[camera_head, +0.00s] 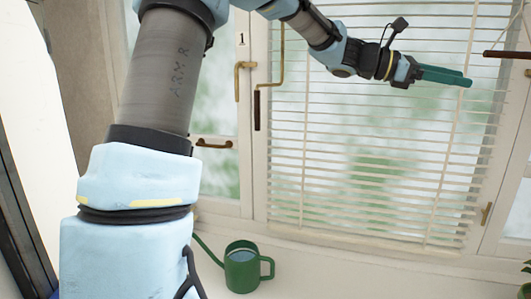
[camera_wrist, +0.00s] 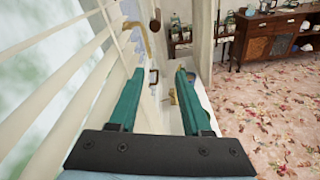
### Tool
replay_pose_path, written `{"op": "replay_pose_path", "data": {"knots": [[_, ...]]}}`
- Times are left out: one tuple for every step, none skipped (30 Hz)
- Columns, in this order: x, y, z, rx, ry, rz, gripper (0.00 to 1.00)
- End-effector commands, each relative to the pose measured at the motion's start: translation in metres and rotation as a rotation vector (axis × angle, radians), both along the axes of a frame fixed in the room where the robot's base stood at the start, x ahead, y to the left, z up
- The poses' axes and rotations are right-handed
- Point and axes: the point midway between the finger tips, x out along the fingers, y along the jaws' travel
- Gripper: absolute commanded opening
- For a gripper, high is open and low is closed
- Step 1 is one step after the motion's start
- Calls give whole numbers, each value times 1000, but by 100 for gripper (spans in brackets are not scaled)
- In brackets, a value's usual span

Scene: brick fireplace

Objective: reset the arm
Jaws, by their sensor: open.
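My arm reaches up and across the head view, in front of a window with white blinds. My gripper (camera_head: 468,79) points to the right, close to the slats in that picture, with nothing seen in it. In the wrist view my gripper (camera_wrist: 158,75) shows two green fingers standing apart, with an empty gap between them. The left finger is beside the blind slats. I cannot tell from these views whether it touches them.
White blinds (camera_head: 370,150) hang over the window. A green watering can (camera_head: 242,270) stands on the white sill (camera_head: 330,265) below. A brass window handle (camera_head: 238,80) is at the left. The wrist view shows a wooden cabinet (camera_wrist: 262,40) across an open flowered carpet (camera_wrist: 260,110).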

Motion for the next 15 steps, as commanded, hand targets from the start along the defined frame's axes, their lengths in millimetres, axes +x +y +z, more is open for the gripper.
{"op": "replay_pose_path", "data": {"knots": [[5, 12, -25, 60, -64, 14, 48], [9, 21, -42, 101, -112, 19, 48], [14, 36, -66, 159, -181, 25, 48], [18, 48, -84, 205, -234, 26, 48], [22, 61, -101, 251, -288, 25, 48], [27, 80, -123, 310, -356, 19, 48], [31, 96, -139, 354, -406, 13, 48], [34, 112, -154, 400, -456, 3, 48], [38, 133, -173, 457, -520, -13, 48], [40, 151, -186, 499, -568, -29, 48], [43, 169, -199, 542, -614, -45, 48], [45, 193, -215, 597, -674, -73, 48], [46, 212, -226, 638, -717, -98, 48], [46, 231, -237, 677, -760, -124, 48], [46, 257, -250, 729, -816, -164, 48]]}}
